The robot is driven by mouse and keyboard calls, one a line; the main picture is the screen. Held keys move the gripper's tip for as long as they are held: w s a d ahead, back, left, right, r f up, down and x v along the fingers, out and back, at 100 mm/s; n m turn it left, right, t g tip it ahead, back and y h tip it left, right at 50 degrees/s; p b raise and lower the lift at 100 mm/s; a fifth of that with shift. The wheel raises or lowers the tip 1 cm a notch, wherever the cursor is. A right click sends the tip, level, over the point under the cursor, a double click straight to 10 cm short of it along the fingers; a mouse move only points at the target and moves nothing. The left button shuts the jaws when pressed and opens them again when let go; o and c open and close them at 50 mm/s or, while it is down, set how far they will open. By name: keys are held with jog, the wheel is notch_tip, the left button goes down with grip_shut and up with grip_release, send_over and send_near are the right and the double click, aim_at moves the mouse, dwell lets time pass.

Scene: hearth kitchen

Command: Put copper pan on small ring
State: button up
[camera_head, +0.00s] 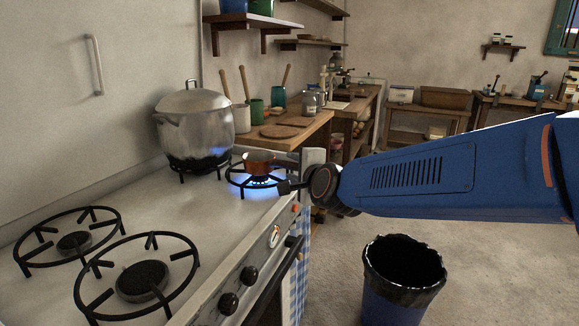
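The small copper pan (257,164) is at the far right burner ring (236,180), the smaller-looking ring, which is lit with a blue flame. The pan looks level and right over the flame. I cannot tell whether it rests on the ring or hangs just above it. A dark, handle-like part reaches right from the pan toward my gripper (288,160). My gripper is at the end of the blue arm, just right of the pan. Its fingers are too small and partly hidden, so its grip on the handle is unclear.
A large lidded steel pot (195,125) stands on the back left burner, close to the pan. Two empty rings, one at the near left (68,236) and one in front (137,279), are free. A bin (403,275) stands on the floor at right.

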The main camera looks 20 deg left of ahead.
jog(key=v, duration=0.8)
jog(key=s+d+f+n+g+h, duration=0.1)
jog(key=s+d+f+n, duration=0.15)
jog(key=d, duration=0.65)
jog(key=s+d+f+n+g+h, duration=0.1)
jog(key=s+d+f+n+h, duration=0.15)
jog(key=d, duration=0.65)
jog(key=s+d+f+n+g+h, duration=0.1)
jog(key=d+f+n, duration=0.15)
jog(key=d, duration=0.75)
jog(key=s+d+f+n+g+h, duration=0.2)
jog(key=s+d+f, duration=0.3)
jog(key=s+d, duration=0.4)
jog(key=s+d+f+n+g+h, duration=0.2)
jog(key=s+d+f, duration=0.3)
jog(key=s+d, duration=0.4)
jog(key=shift+d+h, duration=0.55)
jog(key=shift+d, duration=0.25)
